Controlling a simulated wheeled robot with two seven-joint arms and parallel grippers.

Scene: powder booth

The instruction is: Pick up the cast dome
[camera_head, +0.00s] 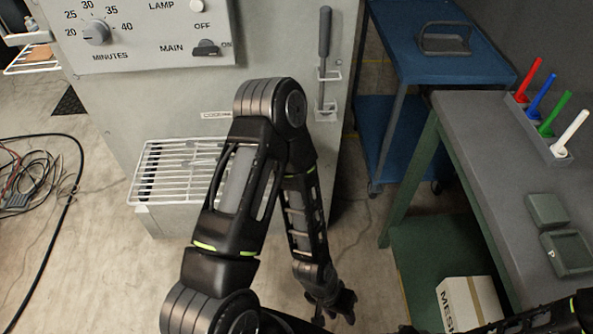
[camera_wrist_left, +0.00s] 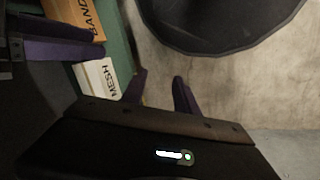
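I cannot make out a cast dome in either view. My left gripper (camera_head: 335,303) hangs low in the head view, in front of the grey cabinet and over the floor. In the left wrist view its two fingers (camera_wrist_left: 159,84) stand apart with nothing between them, so it is open and empty. A second pair of purple fingers, which looks like my right gripper (camera_wrist_left: 62,40), shows at the left edge of the wrist view; its opening is unclear.
The grey oven cabinet (camera_head: 268,42) has a white wire rack (camera_head: 160,172) and a hanging tool (camera_head: 325,40). A blue cart (camera_head: 400,30) stands behind. The grey bench (camera_head: 470,130) holds coloured pegs and green boxes (camera_head: 568,252); a MESH carton (camera_head: 470,303) sits below. Cables (camera_head: 35,185) lie left.

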